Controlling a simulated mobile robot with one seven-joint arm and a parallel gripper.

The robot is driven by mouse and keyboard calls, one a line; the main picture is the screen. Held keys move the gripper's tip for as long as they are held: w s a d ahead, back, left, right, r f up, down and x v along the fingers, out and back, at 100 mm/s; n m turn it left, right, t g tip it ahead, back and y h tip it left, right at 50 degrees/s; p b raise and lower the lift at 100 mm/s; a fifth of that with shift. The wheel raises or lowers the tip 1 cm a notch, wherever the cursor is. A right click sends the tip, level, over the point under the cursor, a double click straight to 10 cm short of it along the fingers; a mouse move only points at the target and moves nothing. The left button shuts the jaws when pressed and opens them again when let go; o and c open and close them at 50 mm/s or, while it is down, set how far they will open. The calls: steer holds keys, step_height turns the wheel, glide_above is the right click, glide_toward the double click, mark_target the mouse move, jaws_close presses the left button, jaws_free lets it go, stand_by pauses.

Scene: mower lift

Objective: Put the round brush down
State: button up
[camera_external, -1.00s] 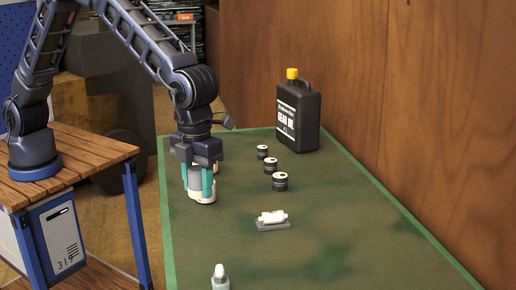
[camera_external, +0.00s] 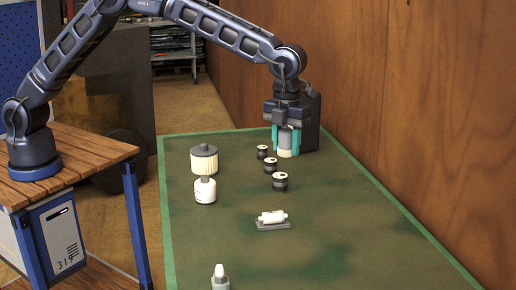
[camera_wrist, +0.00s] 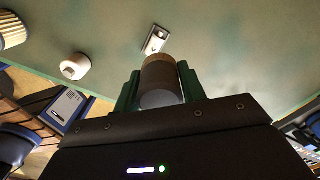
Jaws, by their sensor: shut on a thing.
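My gripper (camera_external: 286,142) is at the far end of the green mat, in front of the black jug. Its teal fingers are shut on a grey cylinder with a pale cream lower end, which I take as the round brush (camera_external: 288,153). The brush is upright, its lower end close to the mat; I cannot tell whether it touches. In the wrist view the brush (camera_wrist: 162,75) sits between the dark green fingers (camera_wrist: 160,92), with a tan band at its far end.
The black jug (camera_external: 311,125) is largely hidden behind my gripper. Several dark canisters with pale tops (camera_external: 270,165) stand just in front. A pleated filter (camera_external: 204,160) and white jar (camera_external: 205,191) stand left. A white roller on a grey base (camera_external: 272,219) and white-capped bottle (camera_external: 219,278) are nearer. The mat's right side (camera_external: 350,220) is clear.

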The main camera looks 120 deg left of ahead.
steer(key=s+a, duration=0.2)
steer(key=a, duration=0.9)
steer(key=s+a, duration=0.2)
steer(key=a, duration=1)
glide_above(311, 163)
steer(key=shift+n, duration=0.3)
step_height(311, 163, down, 20)
steer(key=shift+f, duration=0.15)
steer(key=shift+f, duration=0.2)
steer(key=o, duration=1)
steer(key=shift+c, duration=0.2)
steer(key=shift+r, duration=0.1)
step_height(311, 163, up, 12)
steer(key=shift+r, duration=0.15)
